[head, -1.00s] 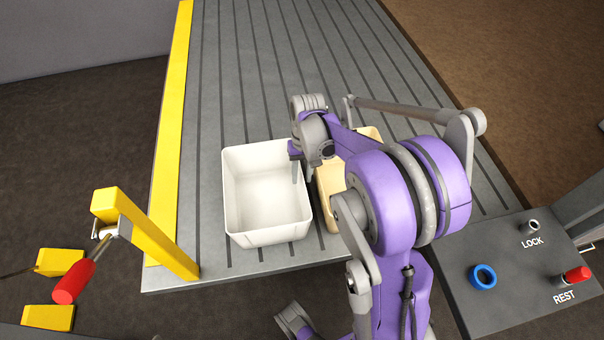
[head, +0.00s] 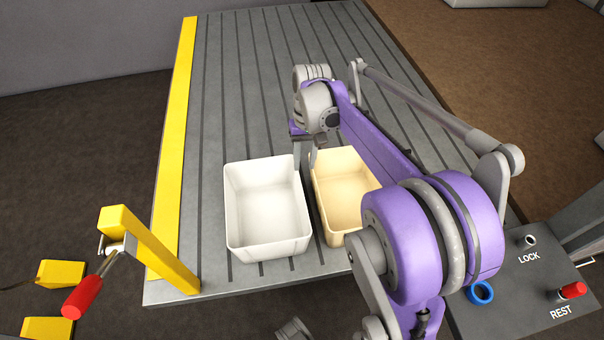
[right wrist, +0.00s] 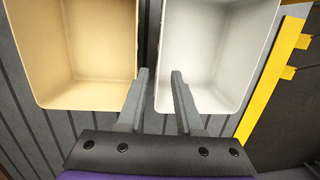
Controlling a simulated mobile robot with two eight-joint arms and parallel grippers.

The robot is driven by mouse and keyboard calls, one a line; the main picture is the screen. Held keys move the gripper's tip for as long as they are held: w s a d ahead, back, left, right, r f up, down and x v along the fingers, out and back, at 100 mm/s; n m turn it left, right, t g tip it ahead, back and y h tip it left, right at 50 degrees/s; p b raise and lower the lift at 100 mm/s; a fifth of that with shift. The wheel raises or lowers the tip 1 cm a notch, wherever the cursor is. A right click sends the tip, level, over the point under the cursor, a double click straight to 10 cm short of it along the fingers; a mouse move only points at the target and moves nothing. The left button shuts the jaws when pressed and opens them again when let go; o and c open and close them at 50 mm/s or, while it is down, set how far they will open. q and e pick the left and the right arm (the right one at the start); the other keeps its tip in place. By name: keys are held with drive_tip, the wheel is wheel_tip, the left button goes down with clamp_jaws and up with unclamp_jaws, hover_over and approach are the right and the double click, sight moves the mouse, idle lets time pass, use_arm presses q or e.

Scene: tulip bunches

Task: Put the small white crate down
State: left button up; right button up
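The small white crate (head: 233,225) is empty and sits upright on the grey slatted table (head: 215,275). It also shows in the right wrist view (right wrist: 210,100), at the upper right. My right gripper (head: 305,160) is at the crate's far right corner, near the gap beside a beige crate (head: 318,205). In the right wrist view the fingers of my right gripper (right wrist: 160,72) are apart, with the white crate's near wall edge showing between them, and grip nothing. Whether a finger touches a crate, I cannot tell. My left gripper is not in view.
The beige crate is empty and stands close to the white crate's right. A yellow strip (head: 175,150) edges the table at left, with a yellow post (head: 150,250) and red-handled lever (head: 83,295) near the front. A control panel (head: 500,315) is at lower right. The table's back is clear.

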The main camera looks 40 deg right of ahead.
drive_tip(key=s+a+f+n+t, duration=0.2)
drive_tip(key=s+a, duration=0.4)
drive_tip(key=a, duration=0.3)
drive_tip(key=s+a+f+n+t+h, duration=0.1)
drive_tip(key=s+a+f+n+t, duration=0.2)
drive_tip(key=s+a, duration=0.3)
drive_tip(key=a+n, duration=0.1)
drive_tip(key=a, duration=0.2)
drive_tip(key=shift+s+a+t, duration=0.2)
drive_tip(key=shift+a+t, duration=0.1)
